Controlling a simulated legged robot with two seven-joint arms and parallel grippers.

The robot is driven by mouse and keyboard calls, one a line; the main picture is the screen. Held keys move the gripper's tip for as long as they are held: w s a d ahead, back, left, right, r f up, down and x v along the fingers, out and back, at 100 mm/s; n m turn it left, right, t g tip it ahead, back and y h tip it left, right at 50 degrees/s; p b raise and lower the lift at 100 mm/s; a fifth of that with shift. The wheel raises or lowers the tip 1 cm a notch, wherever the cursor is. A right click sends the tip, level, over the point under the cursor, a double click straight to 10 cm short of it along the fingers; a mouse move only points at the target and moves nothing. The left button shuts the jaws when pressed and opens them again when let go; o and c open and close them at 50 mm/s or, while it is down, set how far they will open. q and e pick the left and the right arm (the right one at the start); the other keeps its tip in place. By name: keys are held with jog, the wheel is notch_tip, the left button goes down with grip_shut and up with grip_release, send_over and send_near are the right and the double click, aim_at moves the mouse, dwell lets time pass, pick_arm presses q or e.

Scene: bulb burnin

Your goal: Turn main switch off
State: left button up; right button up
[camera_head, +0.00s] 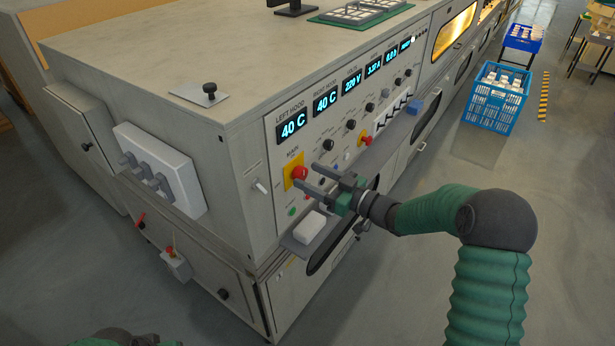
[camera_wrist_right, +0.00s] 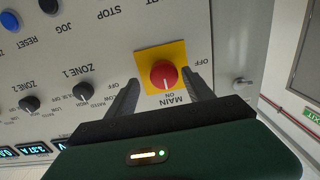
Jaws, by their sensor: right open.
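The main switch is a red round knob (camera_head: 299,173) on a yellow plate at the near end of the control panel. In the right wrist view the knob (camera_wrist_right: 163,74) sits upside down, with its white mark toward ON. OFF is printed on the panel beside the yellow plate. My right gripper (camera_head: 311,178) is open in front of the panel. In the wrist view its two fingers (camera_wrist_right: 163,88) show on either side of the knob; contact cannot be told. My left gripper does not show; only a bit of my left arm is at the bottom left edge.
The panel (camera_head: 268,150) carries several small knobs, buttons and blue displays. A narrow ledge (camera_head: 290,243) with a white block (camera_head: 309,227) runs below it. A blue crate (camera_head: 492,97) stands on the floor at the right. The floor right of the cabinet is mostly clear.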

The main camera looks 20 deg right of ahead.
jog(key=shift+w+a, duration=0.45)
jog(key=shift+a, duration=0.15)
jog(key=shift+w+a, duration=0.25)
jog(key=shift+a, duration=0.3)
jog(key=shift+d, duration=0.4)
jog(key=c, duration=0.7)
jog(key=shift+a+r, duration=0.1)
jog(key=shift+a, duration=0.05)
grip_shut()
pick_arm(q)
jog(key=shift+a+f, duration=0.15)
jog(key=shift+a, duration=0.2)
